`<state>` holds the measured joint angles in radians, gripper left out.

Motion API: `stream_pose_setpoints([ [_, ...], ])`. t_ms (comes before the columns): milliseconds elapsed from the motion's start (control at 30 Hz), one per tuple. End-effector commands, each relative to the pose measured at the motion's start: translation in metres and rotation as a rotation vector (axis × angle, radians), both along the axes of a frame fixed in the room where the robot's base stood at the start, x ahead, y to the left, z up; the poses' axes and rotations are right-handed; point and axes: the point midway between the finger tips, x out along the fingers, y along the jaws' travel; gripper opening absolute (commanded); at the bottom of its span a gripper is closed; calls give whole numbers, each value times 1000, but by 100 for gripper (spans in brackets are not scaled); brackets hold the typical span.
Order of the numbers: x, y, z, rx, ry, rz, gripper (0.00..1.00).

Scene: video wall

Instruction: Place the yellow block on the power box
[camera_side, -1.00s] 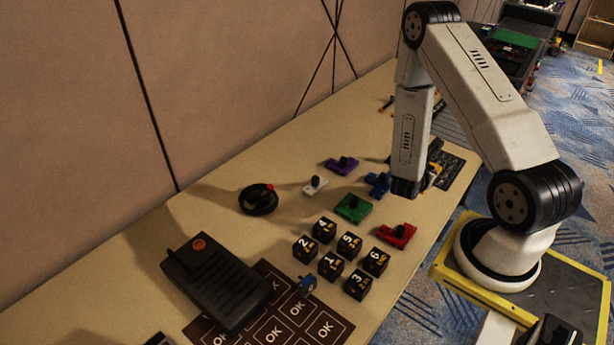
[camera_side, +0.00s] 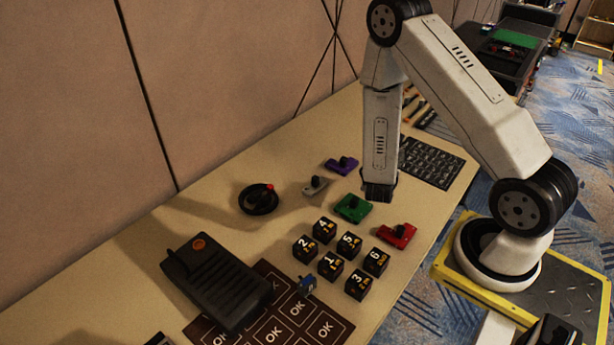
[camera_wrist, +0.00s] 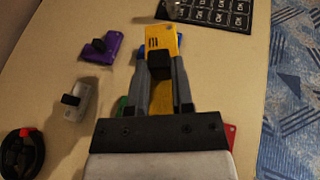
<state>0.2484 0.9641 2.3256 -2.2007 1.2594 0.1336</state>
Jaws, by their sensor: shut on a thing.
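My gripper (camera_wrist: 160,95) is shut on the yellow block (camera_wrist: 162,40), seen in the wrist view. The fingers are around the block's black knob (camera_wrist: 159,65). In the side view my gripper (camera_side: 379,195) hangs above the table behind the green block, and the yellow block is hidden there. A large dark box (camera_side: 218,285) with an orange button, which looks like the power box, lies at the front left of the side view, well apart from my gripper.
Purple (camera_side: 342,166), white (camera_side: 315,186), green (camera_side: 352,208) and red (camera_side: 397,235) blocks stand near my gripper. A blue block (camera_wrist: 181,52) is partly hidden. Several numbered black cubes (camera_side: 331,266), an OK mat (camera_side: 272,333) and a black round device (camera_side: 259,199) lie toward the box.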

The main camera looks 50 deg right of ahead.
Motion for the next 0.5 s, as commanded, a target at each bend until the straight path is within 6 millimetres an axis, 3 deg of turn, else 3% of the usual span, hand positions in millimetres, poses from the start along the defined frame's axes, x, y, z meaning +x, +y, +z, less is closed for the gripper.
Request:
stream_pose_setpoints([
  [200,33,51,11,1,-1,172,0],
  [500,62,123,25,3,-2,396,0],
])
